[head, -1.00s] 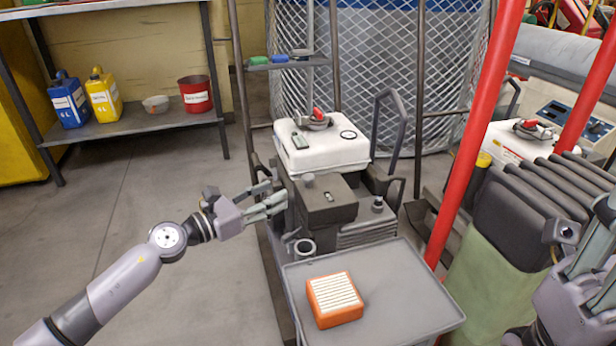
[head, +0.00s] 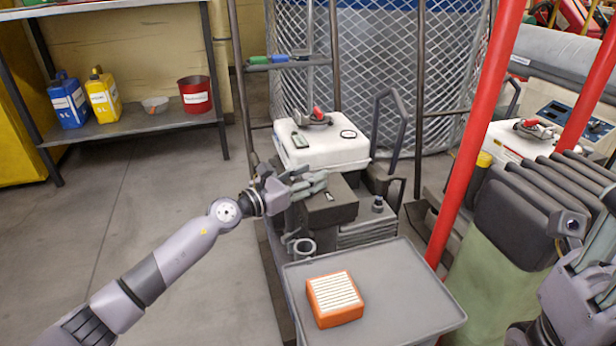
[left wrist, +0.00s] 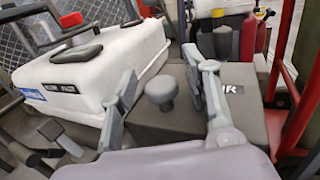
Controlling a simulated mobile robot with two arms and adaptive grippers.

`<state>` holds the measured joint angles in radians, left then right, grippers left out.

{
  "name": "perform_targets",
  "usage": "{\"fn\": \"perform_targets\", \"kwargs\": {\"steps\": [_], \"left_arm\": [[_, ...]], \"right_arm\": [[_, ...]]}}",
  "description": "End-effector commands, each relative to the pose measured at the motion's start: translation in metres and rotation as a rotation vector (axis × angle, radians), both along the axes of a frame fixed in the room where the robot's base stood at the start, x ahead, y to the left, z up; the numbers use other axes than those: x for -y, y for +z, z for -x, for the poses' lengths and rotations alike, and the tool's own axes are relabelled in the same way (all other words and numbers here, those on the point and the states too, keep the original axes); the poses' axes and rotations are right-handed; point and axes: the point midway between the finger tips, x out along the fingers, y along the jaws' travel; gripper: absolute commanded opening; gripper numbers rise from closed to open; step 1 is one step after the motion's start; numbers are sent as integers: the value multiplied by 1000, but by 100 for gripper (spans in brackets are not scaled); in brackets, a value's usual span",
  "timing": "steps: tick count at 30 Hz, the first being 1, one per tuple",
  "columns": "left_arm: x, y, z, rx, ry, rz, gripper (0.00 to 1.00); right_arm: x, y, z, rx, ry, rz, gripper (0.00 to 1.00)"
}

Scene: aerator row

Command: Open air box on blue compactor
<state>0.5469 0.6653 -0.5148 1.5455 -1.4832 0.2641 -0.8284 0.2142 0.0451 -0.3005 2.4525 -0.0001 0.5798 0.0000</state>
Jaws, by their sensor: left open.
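The air box (head: 333,208) is a dark grey box on the compactor, in front of its white tank (head: 325,150). It also shows in the left wrist view (left wrist: 245,112), with part of a label ending in "R". A round dark knob (left wrist: 160,89) stands on its top. My left gripper (head: 308,184) is open over the box's left side. In the left wrist view its two fingers stand on either side of the knob, apart from it. The box's lid looks closed. My right gripper (head: 597,255) is at the right edge, partly cut off; its opening is unclear.
A grey tray (head: 410,290) with an orange pleated filter (head: 335,299) stands in front of the compactor. A red post (head: 475,140) rises on the right. A shelf (head: 135,122) with jugs and a red bucket is at the back left. The floor at left is clear.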

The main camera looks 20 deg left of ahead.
Motion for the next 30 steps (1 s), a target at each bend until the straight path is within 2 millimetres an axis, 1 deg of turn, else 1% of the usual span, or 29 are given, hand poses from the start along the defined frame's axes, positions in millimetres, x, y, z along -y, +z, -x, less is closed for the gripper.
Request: {"fn": "perform_targets", "kwargs": {"steps": [3,23,30], "left_arm": [[0,0,0,0,0,0,44],[0,0,0,0,0,0,0],[0,0,0,0,0,0,0]], "right_arm": [[0,0,0,0,0,0,40],[0,-1,0,-5,0,-1,40],[0,-1,-1,-5,0,-1,40]]}}
